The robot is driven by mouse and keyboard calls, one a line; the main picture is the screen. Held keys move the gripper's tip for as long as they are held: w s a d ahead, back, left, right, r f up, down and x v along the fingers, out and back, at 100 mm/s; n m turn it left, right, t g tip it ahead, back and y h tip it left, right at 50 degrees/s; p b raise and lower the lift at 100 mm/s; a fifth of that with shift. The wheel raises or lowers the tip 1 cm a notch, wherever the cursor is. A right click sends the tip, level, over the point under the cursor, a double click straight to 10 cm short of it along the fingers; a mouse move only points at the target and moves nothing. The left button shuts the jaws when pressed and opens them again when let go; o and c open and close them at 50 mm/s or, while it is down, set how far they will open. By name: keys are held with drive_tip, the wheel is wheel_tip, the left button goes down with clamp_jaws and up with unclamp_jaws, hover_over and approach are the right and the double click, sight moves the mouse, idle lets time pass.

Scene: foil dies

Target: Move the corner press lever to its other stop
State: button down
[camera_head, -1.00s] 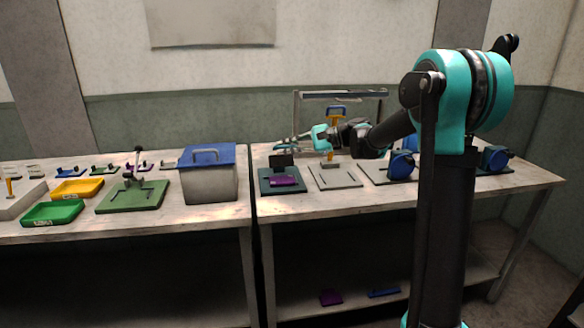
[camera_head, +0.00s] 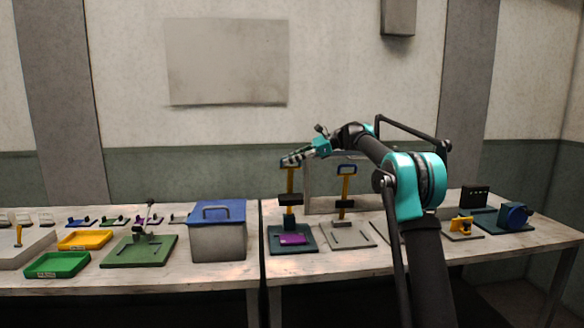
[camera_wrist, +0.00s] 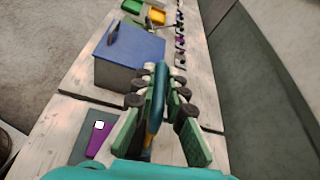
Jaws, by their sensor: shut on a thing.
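A press on a dark teal base (camera_head: 272,247), with a purple piece (camera_head: 292,239) on it, stands at the left end of the right table. Its yellow lever (camera_head: 290,181) stands about upright above a black block (camera_head: 290,199). My gripper (camera_head: 291,161) is at the lever's top, shut on the blue handle. In the wrist view the blue handle (camera_wrist: 160,88) lies between the fingers (camera_wrist: 158,98), and they partly hide the lever. The purple piece also shows there (camera_wrist: 98,138). No label shows which press is the corner one.
A second press (camera_head: 345,235) with an upright yellow lever and blue handle stands close on the right, before a grey frame. A grey bin with a blue lid (camera_head: 218,230) is on the left. Trays and a green lever fixture (camera_head: 140,250) stand further left.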

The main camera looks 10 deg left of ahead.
drive_tip(key=shift+w+a+r, duration=0.1)
drive_tip(key=shift+w+a, duration=0.05)
drive_tip(key=shift+w, duration=0.4)
drive_tip(key=shift+w+a+r, duration=0.1)
drive_tip(key=shift+w+a, duration=0.05)
drive_tip(key=shift+w, duration=0.4)
drive_tip(key=shift+w+r, duration=0.1)
drive_tip(key=c, duration=1.6)
unclamp_jaws()
drive_tip(key=shift+o, duration=0.2)
drive_tip(key=v, duration=1.1)
drive_tip(key=shift+d, duration=0.4)
drive_tip(key=shift+r, duration=0.15)
